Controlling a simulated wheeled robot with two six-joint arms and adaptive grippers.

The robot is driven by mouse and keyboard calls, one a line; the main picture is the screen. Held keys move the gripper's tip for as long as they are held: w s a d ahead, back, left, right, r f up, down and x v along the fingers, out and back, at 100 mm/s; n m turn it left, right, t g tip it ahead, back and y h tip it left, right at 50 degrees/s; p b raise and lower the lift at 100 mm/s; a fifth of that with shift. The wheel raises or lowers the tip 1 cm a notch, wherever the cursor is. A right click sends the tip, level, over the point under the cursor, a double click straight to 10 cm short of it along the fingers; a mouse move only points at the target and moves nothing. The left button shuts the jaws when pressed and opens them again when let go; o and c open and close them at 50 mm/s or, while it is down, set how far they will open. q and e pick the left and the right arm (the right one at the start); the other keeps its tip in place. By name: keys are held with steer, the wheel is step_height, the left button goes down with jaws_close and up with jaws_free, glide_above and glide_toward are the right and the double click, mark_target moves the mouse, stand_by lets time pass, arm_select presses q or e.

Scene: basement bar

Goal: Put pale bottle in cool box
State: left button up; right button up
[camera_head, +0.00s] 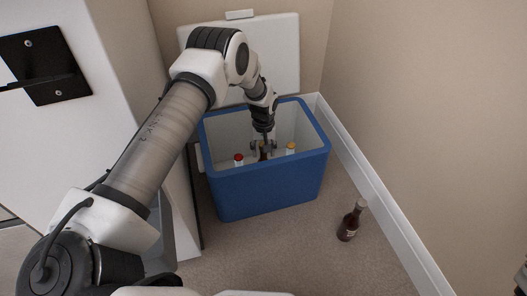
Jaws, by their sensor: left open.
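The blue cool box (268,186) stands open on the floor, with its white lid (285,55) raised behind it. My left gripper (263,147) reaches down inside the box with its jaws open, around or just above the neck of a dark brown bottle (264,155); I cannot tell if they touch. A bottle with a red cap (238,158) is to its left in the box, and one with an orange-yellow cap (291,147) to its right. The box wall hides their lower parts, so I cannot tell which is the pale bottle. My right gripper is not clearly seen.
A wall with a white baseboard (372,195) bounds the right side. A white cabinet (110,75) stands close on the left. Carpet in front of the box is clear.

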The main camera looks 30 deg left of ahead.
arm_select(q)
step_height(320, 180, up, 11)
steer(key=p, duration=0.5)
steer(key=shift+f, duration=0.2)
stand_by(0.6)
